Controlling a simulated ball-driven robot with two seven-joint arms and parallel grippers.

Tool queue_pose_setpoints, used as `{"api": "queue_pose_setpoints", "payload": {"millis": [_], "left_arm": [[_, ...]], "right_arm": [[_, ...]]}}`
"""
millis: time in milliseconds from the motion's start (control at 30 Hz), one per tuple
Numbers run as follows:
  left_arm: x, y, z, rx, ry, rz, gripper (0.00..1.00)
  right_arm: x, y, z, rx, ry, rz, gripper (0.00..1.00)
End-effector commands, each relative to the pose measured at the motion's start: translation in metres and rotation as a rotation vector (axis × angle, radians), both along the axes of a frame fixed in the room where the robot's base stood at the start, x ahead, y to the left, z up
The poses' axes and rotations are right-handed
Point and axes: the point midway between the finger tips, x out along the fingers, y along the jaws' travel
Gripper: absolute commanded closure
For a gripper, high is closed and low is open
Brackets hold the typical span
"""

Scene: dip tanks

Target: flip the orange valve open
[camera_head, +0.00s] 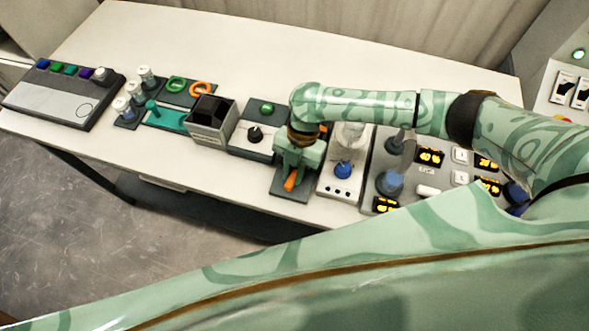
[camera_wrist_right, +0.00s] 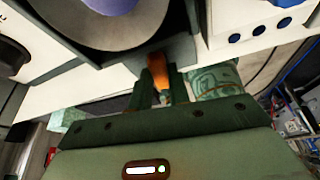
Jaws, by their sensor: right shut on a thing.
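The orange valve handle (camera_head: 291,182) sticks out toward the front of the table, below my right gripper (camera_head: 292,168). My right gripper is shut on this handle. In the right wrist view the handle (camera_wrist_right: 158,72) lies between the two dark fingers (camera_wrist_right: 160,88). The valve's dark base plate (camera_head: 289,195) shows around the gripper, at the table's front edge. The valve's body is mostly hidden by my right gripper and wrist. A small orange patch shows just behind the gripper; I cannot tell what it belongs to. My left gripper is not in view.
Left of the valve stand a black-knob unit (camera_head: 252,138) and a dark open box (camera_head: 209,119). To its right stand a white unit with a blue knob (camera_head: 343,169) and a grey panel with lit displays (camera_head: 425,190). The back of the white table (camera_head: 230,45) is clear.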

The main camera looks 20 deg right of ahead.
Motion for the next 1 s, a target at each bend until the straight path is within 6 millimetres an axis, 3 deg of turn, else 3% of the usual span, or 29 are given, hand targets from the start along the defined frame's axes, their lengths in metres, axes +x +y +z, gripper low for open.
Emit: {"api": "queue_pose_setpoints", "payload": {"millis": [333, 900, 933, 1000], "left_arm": [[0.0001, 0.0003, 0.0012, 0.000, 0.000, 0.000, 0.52], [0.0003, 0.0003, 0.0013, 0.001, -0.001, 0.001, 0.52], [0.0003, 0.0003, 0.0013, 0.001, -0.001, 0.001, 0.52], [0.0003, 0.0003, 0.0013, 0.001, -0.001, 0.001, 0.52]], "right_arm": [[0.0019, 0.0016, 0.0009, 0.001, -0.002, 0.148, 1.00], [0.0022, 0.0015, 0.0007, -0.001, -0.003, 0.177, 1.00], [0.0023, 0.0014, 0.0008, -0.001, -0.003, 0.177, 0.74], [0.0021, 0.0015, 0.0008, 0.000, -0.003, 0.177, 0.60]]}}
